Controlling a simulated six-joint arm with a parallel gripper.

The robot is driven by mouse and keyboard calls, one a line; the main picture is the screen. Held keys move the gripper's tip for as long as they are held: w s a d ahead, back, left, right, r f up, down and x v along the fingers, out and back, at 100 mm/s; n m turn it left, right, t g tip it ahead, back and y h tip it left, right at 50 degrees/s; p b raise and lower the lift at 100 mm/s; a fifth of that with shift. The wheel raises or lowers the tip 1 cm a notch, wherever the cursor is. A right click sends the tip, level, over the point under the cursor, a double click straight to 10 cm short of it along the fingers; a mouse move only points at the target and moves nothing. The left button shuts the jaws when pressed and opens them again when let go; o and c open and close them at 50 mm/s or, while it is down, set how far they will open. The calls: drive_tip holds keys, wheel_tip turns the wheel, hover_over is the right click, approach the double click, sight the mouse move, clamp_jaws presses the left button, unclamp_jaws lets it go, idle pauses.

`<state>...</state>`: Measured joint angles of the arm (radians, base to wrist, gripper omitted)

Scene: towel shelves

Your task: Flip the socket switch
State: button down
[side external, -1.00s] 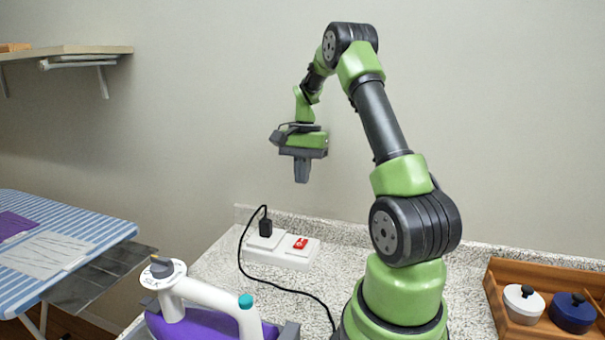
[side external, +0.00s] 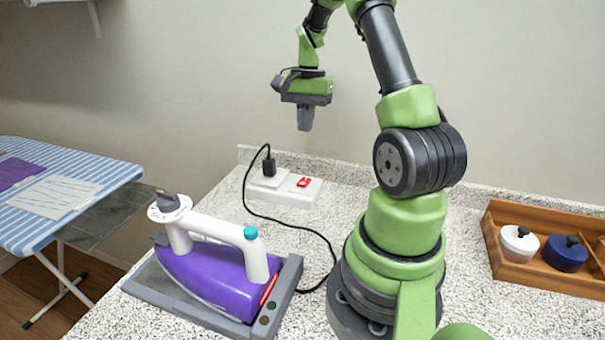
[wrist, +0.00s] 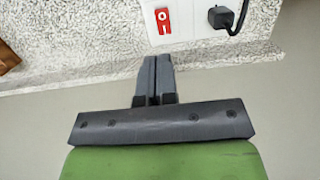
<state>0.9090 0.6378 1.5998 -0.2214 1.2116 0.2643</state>
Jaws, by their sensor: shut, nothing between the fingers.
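The socket strip (side external: 283,187) is a white block on the speckled counter near the back wall. Its red rocker switch (side external: 304,182) is on the right half, and a black plug (side external: 268,166) is in the left half. In the wrist view the red switch (wrist: 163,21) shows its O and I marks, with the black plug (wrist: 221,17) to its right. My gripper (side external: 304,127) is shut and empty, pointing down in the air above the strip and apart from it. In the wrist view the shut fingertips (wrist: 156,60) appear just below the switch.
A purple and white iron (side external: 215,262) rests on a grey base at the counter's front left. A black cord (side external: 310,229) runs from the plug across the counter. A wooden tray (side external: 535,275) with lidded pots is at right. A striped ironing board (side external: 60,210) is at left.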

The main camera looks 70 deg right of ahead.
sight(304, 183)
drive_tip(key=f, duration=0.4)
drive_tip(key=a+f, duration=0.1)
drive_tip(key=f, duration=0.3)
drive_tip(key=a+f, duration=0.1)
drive_tip(key=f, duration=0.3)
drive_tip(key=shift+f, duration=0.25)
drive_tip(key=shift+f, duration=0.2)
drive_tip(key=shift+d+r, duration=0.4)
drive_tip(key=shift+d, duration=0.25)
wheel_tip(304, 183, up, 14)
drive_tip(key=d, duration=0.2)
drive_tip(key=shift+d, duration=0.1)
idle(0.4)
